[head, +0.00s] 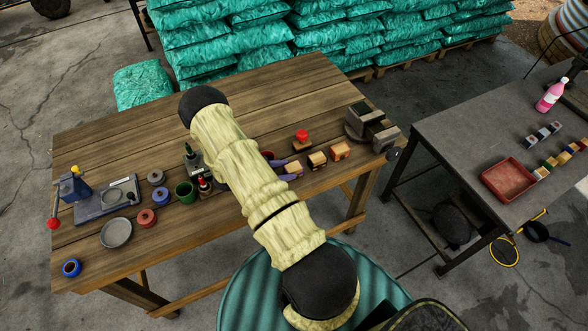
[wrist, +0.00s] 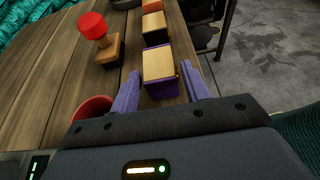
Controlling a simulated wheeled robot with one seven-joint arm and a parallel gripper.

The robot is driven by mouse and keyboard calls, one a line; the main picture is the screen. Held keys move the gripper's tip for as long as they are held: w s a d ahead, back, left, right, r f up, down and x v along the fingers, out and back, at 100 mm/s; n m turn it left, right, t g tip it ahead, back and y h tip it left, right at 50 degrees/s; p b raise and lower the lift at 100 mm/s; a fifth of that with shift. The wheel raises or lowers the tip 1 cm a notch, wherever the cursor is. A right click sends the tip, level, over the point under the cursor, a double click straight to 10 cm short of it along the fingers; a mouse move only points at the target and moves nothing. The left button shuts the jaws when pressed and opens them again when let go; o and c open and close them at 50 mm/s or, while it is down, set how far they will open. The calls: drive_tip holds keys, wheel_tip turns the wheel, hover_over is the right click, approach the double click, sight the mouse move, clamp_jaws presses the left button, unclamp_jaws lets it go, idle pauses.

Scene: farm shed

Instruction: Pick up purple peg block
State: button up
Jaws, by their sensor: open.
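The purple peg block (wrist: 160,66) has a light wooden top and purple sides and stands on the wooden table. In the wrist view it lies between the two purple fingers of my gripper (wrist: 160,72), which is open. A gap shows on each side between finger and block. In the head view the block (head: 293,168) is small, beside my gripper (head: 284,167); my arm hides part of that area.
Two similar blocks, a dark-edged one (head: 317,160) and an orange one (head: 340,151), stand in a row beyond it. A red-knobbed wooden stamp (wrist: 98,35) and a red cup (wrist: 92,107) are to the left. A vise (head: 370,128) sits at the table's right end.

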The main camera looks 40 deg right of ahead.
drive_tip(key=shift+w, duration=0.1)
drive_tip(key=shift+c, duration=0.3)
drive_tip(key=c, duration=0.7)
drive_tip(key=shift+r, duration=0.1)
drive_tip(key=shift+w+r+b, duration=0.1)
drive_tip(key=shift+r+b, duration=0.25)
drive_tip(key=shift+r, duration=0.15)
drive_tip(key=shift+s+r+b, duration=0.2)
drive_tip(key=shift+r+b, duration=1.2)
drive_tip(key=shift+r, duration=3)
